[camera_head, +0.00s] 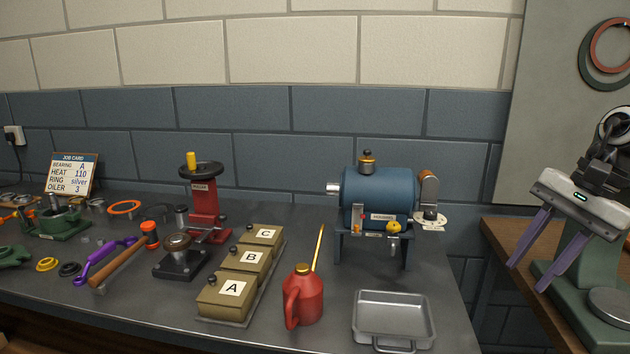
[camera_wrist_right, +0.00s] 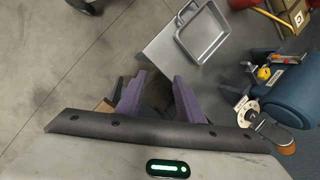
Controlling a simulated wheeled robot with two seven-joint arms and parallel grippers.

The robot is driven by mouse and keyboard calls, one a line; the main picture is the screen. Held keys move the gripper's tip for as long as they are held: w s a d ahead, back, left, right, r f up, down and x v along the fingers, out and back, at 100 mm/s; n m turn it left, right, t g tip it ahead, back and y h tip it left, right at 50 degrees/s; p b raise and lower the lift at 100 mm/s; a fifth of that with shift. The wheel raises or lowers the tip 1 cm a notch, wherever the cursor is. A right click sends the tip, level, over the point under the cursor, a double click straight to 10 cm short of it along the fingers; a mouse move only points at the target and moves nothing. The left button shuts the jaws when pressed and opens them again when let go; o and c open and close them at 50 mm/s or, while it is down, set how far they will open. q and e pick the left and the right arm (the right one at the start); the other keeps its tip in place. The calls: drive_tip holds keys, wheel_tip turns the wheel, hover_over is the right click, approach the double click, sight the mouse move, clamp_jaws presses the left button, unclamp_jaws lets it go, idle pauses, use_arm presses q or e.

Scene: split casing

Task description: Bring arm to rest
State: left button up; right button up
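My right gripper (camera_head: 528,254) is at the right of the head view, raised in front of a wooden-topped side bench. Its two purple fingers are apart with nothing between them. In the right wrist view the same gripper (camera_wrist_right: 160,88) shows its fingers spread, with the bench edge and floor beyond. My left gripper is not in the head view. The blue motor casing (camera_head: 378,197) stands on its stand on the grey bench, left of my right gripper and apart from it. The casing also shows in the right wrist view (camera_wrist_right: 298,98).
A metal tray (camera_head: 392,346) and red oil can (camera_head: 303,297) stand at the bench front. Boxes A (camera_head: 224,297), B and C sit left of the can. A red press (camera_head: 203,205) is behind them. The side bench (camera_head: 497,237) holds a green machine (camera_head: 570,303).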

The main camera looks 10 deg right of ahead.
drive_tip(key=s+f+m+t+y, duration=0.15)
drive_tip(key=f+m+t, duration=0.25)
drive_tip(key=f+m, duration=0.6)
drive_tip(key=s+a+f+m+t, duration=0.1)
drive_tip(key=s+f+m+t, duration=0.2)
drive_tip(key=f+m, duration=0.65)
drive_tip(key=s+f+m+t+y, duration=0.15)
drive_tip(key=f+m+t, duration=0.25)
drive_tip(key=f+m, duration=0.6)
drive_tip(key=s+a+f+m+h, duration=0.4)
drive_tip(key=s+a+f+m, duration=0.4)
drive_tip(key=m, duration=0.6)
drive_tip(key=s+a+f+m+g, duration=0.2)
drive_tip(key=a+f+m, duration=0.1)
drive_tip(key=a+m, duration=0.3)
drive_tip(key=s+a+f+m+g, duration=0.2)
drive_tip(key=a+m, duration=0.4)
drive_tip(key=a, duration=0.5)
drive_tip(key=shift+s+a+f, duration=0.15)
drive_tip(key=shift+s+f, duration=0.35)
drive_tip(key=shift+s, duration=0.35)
